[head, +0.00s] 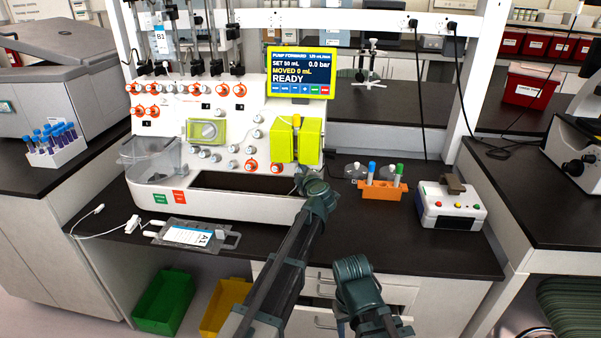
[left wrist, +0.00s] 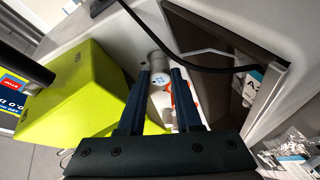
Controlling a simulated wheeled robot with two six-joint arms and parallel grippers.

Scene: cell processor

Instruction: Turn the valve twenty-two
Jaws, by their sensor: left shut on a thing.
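The cell processor (head: 222,209) is a white machine with small grey and orange-ringed valve knobs on its front. My left gripper (head: 302,172) is at the machine's right side, just below the yellow-green pump block (head: 308,141). In the left wrist view, the two dark fingers of my left gripper (left wrist: 161,72) are shut on a small whitish valve knob (left wrist: 159,80) with a blue mark. I cannot read a number there, so I cannot tell if it is valve twenty-two. In the head view my arm hides this knob.
The screen (head: 300,74) reads READY. The yellow-green block (left wrist: 85,105) is close beside the fingers, and a black tube (left wrist: 190,66) passes near them. An orange rack (head: 383,190) with tubes and a white button box (head: 449,204) stand on the counter to the right.

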